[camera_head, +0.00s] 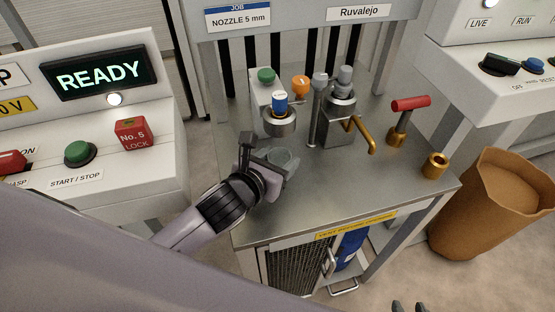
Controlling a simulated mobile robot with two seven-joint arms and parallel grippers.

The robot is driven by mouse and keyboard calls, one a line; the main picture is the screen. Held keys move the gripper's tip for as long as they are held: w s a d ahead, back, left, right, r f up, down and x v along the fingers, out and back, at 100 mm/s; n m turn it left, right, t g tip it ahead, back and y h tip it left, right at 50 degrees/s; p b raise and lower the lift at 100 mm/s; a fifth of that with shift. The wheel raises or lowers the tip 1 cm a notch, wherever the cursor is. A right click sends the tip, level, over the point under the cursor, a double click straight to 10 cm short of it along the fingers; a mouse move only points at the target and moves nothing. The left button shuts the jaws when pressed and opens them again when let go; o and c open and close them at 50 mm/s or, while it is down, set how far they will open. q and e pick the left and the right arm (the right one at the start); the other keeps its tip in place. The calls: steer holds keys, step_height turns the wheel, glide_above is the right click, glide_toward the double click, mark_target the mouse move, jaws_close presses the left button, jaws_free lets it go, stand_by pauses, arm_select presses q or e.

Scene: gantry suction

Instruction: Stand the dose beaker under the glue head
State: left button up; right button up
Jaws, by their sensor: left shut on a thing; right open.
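A small see-through grey-green beaker (286,156), likely the dose beaker, is at the front left of the steel bench. My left gripper (272,165) is shut on it from the left and partly hides it. The beaker looks upright; I cannot tell whether its base touches the bench. Behind it is a round metal fitting with a blue-and-yellow top (280,105). To its right is a metal unit (341,118) with a brass lever. I cannot tell which part is the glue head. My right gripper (410,307) shows only its dark, parted fingertips at the bottom edge, empty.
A READY panel (104,75) is at left, a brown bin (490,205) at right.

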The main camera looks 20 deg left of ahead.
arm_select(q)
steer(key=shift+f, duration=0.1)
steer(key=o, duration=1.1)
steer(key=v, duration=1.2)
steer(key=shift+p, duration=0.35)
